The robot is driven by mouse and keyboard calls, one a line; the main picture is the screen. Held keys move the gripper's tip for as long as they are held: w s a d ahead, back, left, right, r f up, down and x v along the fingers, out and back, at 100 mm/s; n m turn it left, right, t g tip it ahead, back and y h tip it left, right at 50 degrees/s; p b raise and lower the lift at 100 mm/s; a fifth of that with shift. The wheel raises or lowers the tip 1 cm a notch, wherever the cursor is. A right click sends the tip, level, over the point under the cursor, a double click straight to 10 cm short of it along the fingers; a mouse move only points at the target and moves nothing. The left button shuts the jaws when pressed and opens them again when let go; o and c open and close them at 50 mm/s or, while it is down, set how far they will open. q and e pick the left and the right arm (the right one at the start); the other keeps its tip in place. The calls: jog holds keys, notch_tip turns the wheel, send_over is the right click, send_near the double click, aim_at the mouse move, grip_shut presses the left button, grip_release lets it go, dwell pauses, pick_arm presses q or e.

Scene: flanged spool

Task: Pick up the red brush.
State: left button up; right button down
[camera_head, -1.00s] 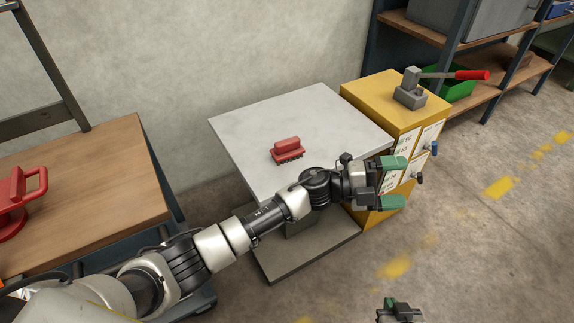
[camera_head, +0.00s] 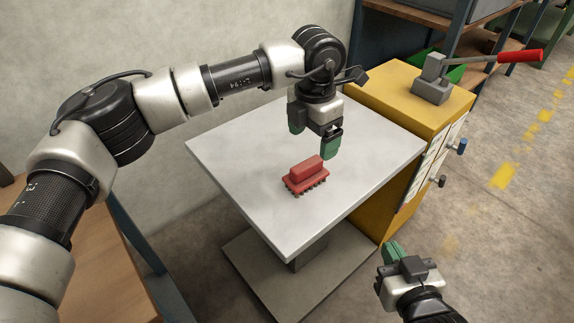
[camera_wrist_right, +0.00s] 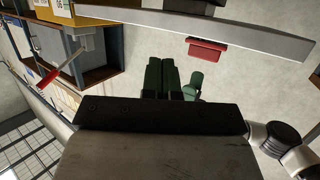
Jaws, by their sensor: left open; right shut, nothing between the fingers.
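The red brush (camera_head: 306,175) lies on the pale grey tabletop (camera_head: 235,160), its dark bristles facing down. My left gripper (camera_head: 313,142) hangs over the table with its green fingers pointing down and apart, just behind and above the brush. It is open and empty and does not visibly touch the brush. My right gripper (camera_head: 388,268) is low at the front right, beside the table and apart from the brush. In the right wrist view its green fingers (camera_wrist_right: 170,78) are together with nothing between them. The brush also shows there, at the table edge (camera_wrist_right: 206,50).
A yellow cabinet (camera_head: 400,90) stands against the table's right side, with a grey lever press (camera_head: 432,85) with a red handle on top. A wooden bench (camera_head: 100,255) is at the left. Shelving stands at the back right. The tabletop around the brush is clear.

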aim_at(307, 163)
pick_arm(q)
jog(key=f, duration=0.2)
jog(key=f+b, duration=0.1)
jog(key=f, duration=0.2)
jog(key=shift+w+a+f, duration=0.1)
jog(key=shift+a+f, duration=0.15)
jog(key=shift+f, duration=0.15)
notch_tip(307, 163, down, 4)
jog(key=shift+a+r+b, duration=0.15)
jog(key=shift+r+b, duration=0.05)
jog(key=shift+b, duration=0.65)
jog(key=shift+f, duration=0.5)
pick_arm(e)
notch_tip(307, 163, up, 9)
jog(key=a+t+y, duration=0.1)
jog(key=t+y, duration=0.2)
jog(key=t, duration=0.4)
jog(key=shift+a+t, duration=0.3)
jog(key=shift+t, duration=0.1)
jog(key=shift+f, duration=0.1)
pick_arm(q)
jog(key=c, duration=1.1)
jog(key=shift+o, duration=0.2)
pick_arm(e)
jog(key=shift+w, duration=0.1)
pick_arm(q)
jog(key=shift+r, duration=0.1)
